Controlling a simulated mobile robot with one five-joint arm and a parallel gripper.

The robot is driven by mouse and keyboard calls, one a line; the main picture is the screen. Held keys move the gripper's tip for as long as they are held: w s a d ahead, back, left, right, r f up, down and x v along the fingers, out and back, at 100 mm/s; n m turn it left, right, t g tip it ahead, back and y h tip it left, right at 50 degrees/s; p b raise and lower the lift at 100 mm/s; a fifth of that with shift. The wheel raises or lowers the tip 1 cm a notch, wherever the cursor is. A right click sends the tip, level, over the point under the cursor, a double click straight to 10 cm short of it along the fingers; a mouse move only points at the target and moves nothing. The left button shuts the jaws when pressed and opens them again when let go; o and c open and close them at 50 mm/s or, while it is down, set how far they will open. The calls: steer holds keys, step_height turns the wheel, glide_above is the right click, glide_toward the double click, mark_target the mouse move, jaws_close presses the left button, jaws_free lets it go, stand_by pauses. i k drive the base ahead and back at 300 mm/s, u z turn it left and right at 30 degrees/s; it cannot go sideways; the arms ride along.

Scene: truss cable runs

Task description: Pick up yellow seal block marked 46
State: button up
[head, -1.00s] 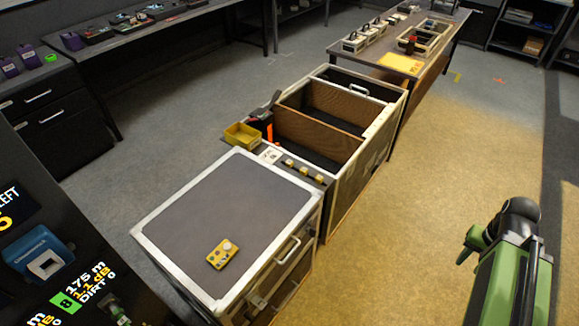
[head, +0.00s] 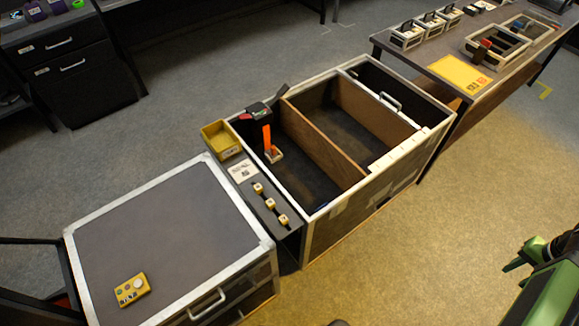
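Three small pale yellow blocks with dark marks stand in a row on a dark strip at the near left end of the open crate. They are the far block (head: 258,188), the middle block (head: 270,203) and the near block (head: 283,218). Their marks are too small to read, so I cannot tell which is 46. My green arm enters at the right edge. Its pronged green end, which looks like my gripper (head: 516,262), is well to the right of the blocks over the floor. I cannot make out its fingers or anything held.
The open crate (head: 310,225) has wooden dividers. A yellow bin (head: 222,138), a white label card (head: 242,170) and an orange upright piece (head: 267,138) are near the blocks. A closed case (head: 170,235) carries a yellow button box (head: 132,289). Floor at right is clear.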

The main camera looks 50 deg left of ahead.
mark_target(258, 187)
steer(key=i, duration=1.65)
steer(key=u, duration=0.25)
steer(key=k, duration=0.15)
steer(key=u, duration=3.65)
steer(key=k, duration=0.15)
steer(key=u, duration=1.1)
steer(key=i, duration=0.95)
steer(key=u, duration=0.25)
